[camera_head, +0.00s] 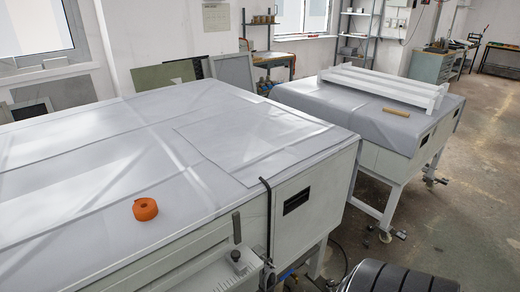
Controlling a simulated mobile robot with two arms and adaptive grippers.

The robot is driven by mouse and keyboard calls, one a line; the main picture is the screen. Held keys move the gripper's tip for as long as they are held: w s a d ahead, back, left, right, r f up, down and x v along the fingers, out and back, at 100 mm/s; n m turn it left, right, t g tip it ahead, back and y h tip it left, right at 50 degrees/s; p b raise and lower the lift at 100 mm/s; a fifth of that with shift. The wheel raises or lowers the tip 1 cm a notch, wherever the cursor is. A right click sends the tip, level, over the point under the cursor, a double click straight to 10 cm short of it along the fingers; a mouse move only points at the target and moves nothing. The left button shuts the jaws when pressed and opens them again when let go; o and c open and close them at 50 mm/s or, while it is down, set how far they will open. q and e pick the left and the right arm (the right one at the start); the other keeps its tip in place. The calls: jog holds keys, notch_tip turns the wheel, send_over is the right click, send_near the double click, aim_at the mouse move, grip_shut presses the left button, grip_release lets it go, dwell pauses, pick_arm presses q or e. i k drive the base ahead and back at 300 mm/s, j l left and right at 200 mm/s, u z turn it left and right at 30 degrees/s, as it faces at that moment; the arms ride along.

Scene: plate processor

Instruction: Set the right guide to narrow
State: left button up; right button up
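A large plate processor (300,170) with a pale, flat top fills the left and middle. On its front, near the right end, a light grey tray-like part (208,277) juts out at the bottom edge. A black knob (235,256) stands on that part, and a short grey upright bar (237,228) rises just behind it. I cannot tell for certain which part is the right guide, or whether it is set narrow or wide. The front part is cut off by the bottom edge. Neither of my grippers is in view.
An orange roll (146,209) lies on the processor's top near the front edge. A second machine (375,112) stands behind right. A dark ribbed object (400,279) is at the bottom right. Floor is open at right.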

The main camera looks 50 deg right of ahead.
aim_at(233, 258)
jog(key=z, duration=1.4)
